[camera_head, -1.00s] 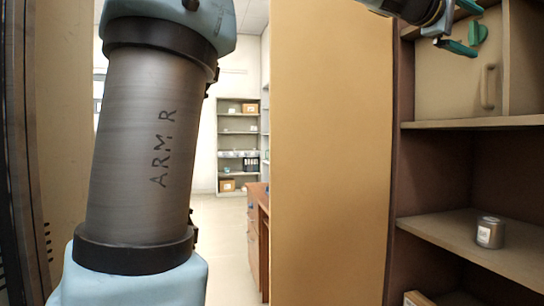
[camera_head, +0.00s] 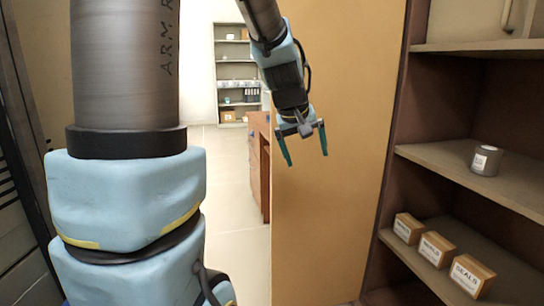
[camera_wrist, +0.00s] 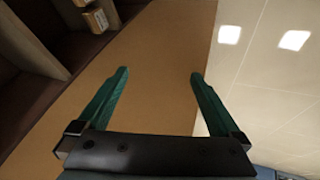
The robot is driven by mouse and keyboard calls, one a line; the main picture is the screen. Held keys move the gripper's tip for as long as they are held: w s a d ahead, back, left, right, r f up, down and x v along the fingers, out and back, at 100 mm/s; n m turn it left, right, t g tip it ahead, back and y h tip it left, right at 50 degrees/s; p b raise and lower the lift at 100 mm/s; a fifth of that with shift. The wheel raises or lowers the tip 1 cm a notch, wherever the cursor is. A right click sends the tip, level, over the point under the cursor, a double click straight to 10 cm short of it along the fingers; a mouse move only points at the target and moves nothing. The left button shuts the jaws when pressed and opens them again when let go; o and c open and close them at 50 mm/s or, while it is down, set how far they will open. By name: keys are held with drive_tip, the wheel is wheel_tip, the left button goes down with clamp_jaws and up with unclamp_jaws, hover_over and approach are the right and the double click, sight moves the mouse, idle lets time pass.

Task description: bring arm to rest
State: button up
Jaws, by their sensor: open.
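My gripper (camera_head: 306,147) hangs at the upper middle of the head view, in front of a tan panel (camera_head: 325,225). Its two green fingers are spread apart and point downward. In the wrist view my gripper (camera_wrist: 158,75) is also open, with nothing between the fingers. The tan panel (camera_wrist: 160,50) shows behind and between them. My arm comes down to the gripper from the top of the head view.
An open shelf unit on the right holds a grey labelled can (camera_head: 485,161) on its middle shelf. Small labelled boxes (camera_head: 437,249) stand on the lower shelf. A wooden desk (camera_head: 259,165) and a far shelf (camera_head: 238,75) stand beyond the panel. Pale floor (camera_head: 235,190) shows between.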

drive_tip(key=s+a+f+m+g+y, duration=0.2)
drive_tip(key=s+a+f+g+y, duration=0.1)
drive_tip(key=s+a+f, duration=1)
wheel_tip(320, 180, up, 14)
drive_tip(key=a+p, duration=0.2)
drive_tip(key=p, duration=1.1)
drive_tip(key=shift+r+p, duration=0.15)
drive_tip(key=shift+p, duration=0.2)
